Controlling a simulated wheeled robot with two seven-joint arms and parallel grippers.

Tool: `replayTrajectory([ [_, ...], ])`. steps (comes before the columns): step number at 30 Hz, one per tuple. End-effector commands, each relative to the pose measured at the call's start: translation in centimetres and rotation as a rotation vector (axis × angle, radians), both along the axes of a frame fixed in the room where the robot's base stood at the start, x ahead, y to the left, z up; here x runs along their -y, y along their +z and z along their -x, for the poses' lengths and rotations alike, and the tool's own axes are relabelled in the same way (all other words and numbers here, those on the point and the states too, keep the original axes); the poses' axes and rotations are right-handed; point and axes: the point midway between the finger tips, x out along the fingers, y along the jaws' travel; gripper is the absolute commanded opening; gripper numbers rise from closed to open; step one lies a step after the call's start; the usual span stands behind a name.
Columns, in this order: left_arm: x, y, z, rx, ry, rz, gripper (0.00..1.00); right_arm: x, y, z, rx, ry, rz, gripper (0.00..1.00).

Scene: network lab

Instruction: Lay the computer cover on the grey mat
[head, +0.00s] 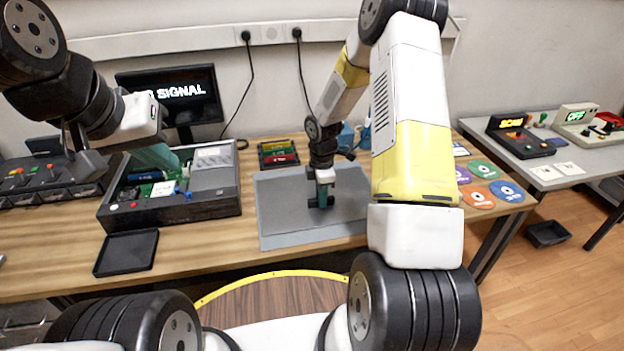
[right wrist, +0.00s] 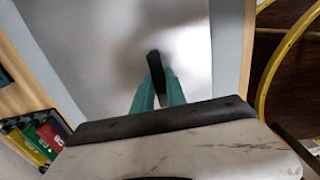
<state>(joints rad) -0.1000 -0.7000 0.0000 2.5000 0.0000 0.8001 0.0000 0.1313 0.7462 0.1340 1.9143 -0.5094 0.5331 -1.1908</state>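The computer cover (head: 285,206) is a flat grey panel over the grey mat (head: 300,243). I cannot tell if it rests on the mat or hangs just above. In the right wrist view the cover (right wrist: 110,45) looks shiny, with strips of the mat (right wrist: 228,40) on both sides. My right gripper (head: 321,198) points down at the cover's middle. Its teal fingers (right wrist: 157,88) close on a black handle (right wrist: 155,65) standing on the cover. My left gripper (head: 157,157) is over the open computer case (head: 170,214); its finger gap is not clear.
A black tray (head: 126,252) lies in front of the case. A rack of coloured cartridges (head: 278,154) stands behind the mat. Discs (head: 478,198) lie at the table's right end. A monitor (head: 172,94) stands at the back. My right forearm hides part of the table.

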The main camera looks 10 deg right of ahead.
Motion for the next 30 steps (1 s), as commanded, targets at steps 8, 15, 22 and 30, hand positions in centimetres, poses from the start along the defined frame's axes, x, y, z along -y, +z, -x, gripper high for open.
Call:
replayTrajectory([
  [8, 0.0, 0.0, 0.0, 0.000, 0.000, 0.000, 0.00, 0.0, 0.1, 0.0, 0.000, 0.000, 0.000, 0.38],
  [15, 0.0, 0.0, 0.0, 0.000, 0.000, 0.000, 0.00, 0.0, 0.8, -0.1, 0.002, 0.000, 0.000, 0.38],
  [22, 0.0, 0.0, 0.0, 0.000, 0.000, 0.000, 0.00, 0.0, 5.1, -0.1, 0.006, -0.001, 0.000, 0.38],
  [30, 0.0, 0.0, 0.0, 0.000, 0.000, 0.000, 0.00, 0.0, 10.3, 0.0, 0.003, -0.001, 0.000, 0.38],
])
